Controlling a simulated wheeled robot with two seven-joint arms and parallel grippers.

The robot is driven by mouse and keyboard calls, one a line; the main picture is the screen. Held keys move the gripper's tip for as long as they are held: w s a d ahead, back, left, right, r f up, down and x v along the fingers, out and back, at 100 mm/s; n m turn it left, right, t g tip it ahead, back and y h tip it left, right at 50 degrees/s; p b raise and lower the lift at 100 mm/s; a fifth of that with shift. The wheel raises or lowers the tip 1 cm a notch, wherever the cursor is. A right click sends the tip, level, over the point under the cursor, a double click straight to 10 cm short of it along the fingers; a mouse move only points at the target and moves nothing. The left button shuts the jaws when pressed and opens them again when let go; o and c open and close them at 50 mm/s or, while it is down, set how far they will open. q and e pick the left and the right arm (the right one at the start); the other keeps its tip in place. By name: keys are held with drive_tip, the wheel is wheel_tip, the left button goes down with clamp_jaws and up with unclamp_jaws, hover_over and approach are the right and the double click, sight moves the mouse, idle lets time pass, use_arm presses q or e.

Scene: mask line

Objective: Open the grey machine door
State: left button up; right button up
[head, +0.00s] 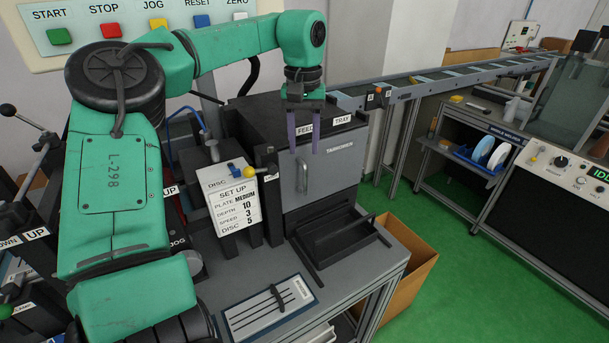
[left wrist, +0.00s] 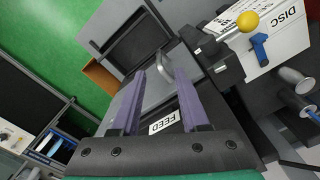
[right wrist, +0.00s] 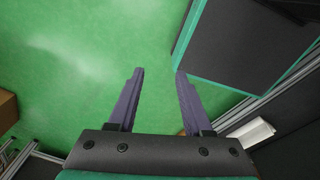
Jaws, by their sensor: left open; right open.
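The grey machine door (head: 330,172) is the light grey front panel of the dark machine, with a vertical bar handle (head: 302,176) near its left side. The door looks shut. My left gripper (head: 303,150) is open and points down in front of the upper part of the door, above the handle. In the left wrist view the handle (left wrist: 167,65) shows beyond and between the fingertips of my left gripper (left wrist: 160,85), with nothing between the fingers. My right gripper (right wrist: 158,75) is open and empty over the green floor, and is not seen in the head view.
A black tray (head: 338,236) sits below the door. A set-up card (head: 233,208) and yellow-knobbed lever (head: 248,172) stand left of the door. A cardboard box (head: 418,262) is on the floor at right. In the right wrist view a dark green-edged panel (right wrist: 235,45) is close by.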

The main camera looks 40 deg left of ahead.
sight(305, 165)
use_arm(q)
drive_tip(key=f, duration=0.3)
drive_tip(key=f+p, duration=0.1)
drive_tip(key=f, duration=0.1)
drive_tip(key=w+f, duration=0.1)
drive_tip(key=f, duration=0.2)
drive_tip(key=shift+a+f, duration=0.25)
drive_tip(key=shift+f, duration=0.05)
drive_tip(key=shift+s+d+f+p, duration=0.1)
drive_tip(key=shift+f+p, duration=0.2)
drive_tip(key=shift+s+f, duration=0.1)
clamp_jaws()
use_arm(e)
drive_tip(key=shift+w+a+r, duration=0.3)
drive_tip(key=shift+r, duration=0.15)
drive_tip(key=shift+w+a+r, duration=0.25)
drive_tip(key=shift+r, duration=0.15)
drive_tip(key=shift+d, duration=0.2)
